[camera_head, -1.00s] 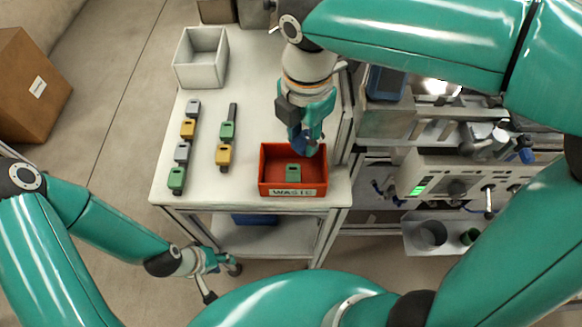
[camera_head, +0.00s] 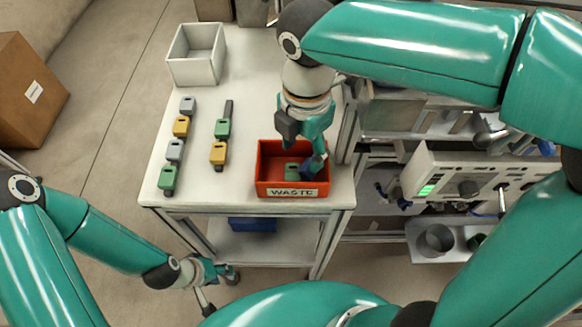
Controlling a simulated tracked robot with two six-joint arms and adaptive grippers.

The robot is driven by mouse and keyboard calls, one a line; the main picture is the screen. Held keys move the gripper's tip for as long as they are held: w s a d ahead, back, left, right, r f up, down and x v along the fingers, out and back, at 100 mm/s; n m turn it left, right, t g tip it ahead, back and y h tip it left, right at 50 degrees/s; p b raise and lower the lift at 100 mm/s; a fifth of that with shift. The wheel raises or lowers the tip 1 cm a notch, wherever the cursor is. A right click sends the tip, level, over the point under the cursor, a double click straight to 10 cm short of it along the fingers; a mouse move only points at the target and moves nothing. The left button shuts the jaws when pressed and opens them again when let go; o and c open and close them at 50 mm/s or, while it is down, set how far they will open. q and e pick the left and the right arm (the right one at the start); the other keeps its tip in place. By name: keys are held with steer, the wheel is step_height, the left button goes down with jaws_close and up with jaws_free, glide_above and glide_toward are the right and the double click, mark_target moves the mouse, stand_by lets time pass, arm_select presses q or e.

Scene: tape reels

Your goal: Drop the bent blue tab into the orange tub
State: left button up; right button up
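The orange tub (camera_head: 265,188), labelled WASTE, stands at the front right of the white table. A green tab (camera_head: 291,171) lies on its floor. My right gripper (camera_head: 313,167) reaches down into the tub from above, near its right side. It appears shut on the blue tab (camera_head: 306,172), which shows dark blue at its fingertips beside the green tab. The fingers hide part of the tab, so its bend is not clear. My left gripper (camera_head: 219,285) is open and empty, low beside the table's front legs.
Two rows of grey, yellow and green tabs (camera_head: 181,127) lie on the table (camera_head: 247,95) left of the tub. A grey bin (camera_head: 196,56) stands at the back left. A bench with an instrument (camera_head: 455,185) is at the right. A cardboard box (camera_head: 30,90) is at the far left.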

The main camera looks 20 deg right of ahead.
steer(key=shift+r, duration=0.15)
step_height(320, 180, up, 12)
stand_by(0.7)
steer(key=shift+f, duration=0.2)
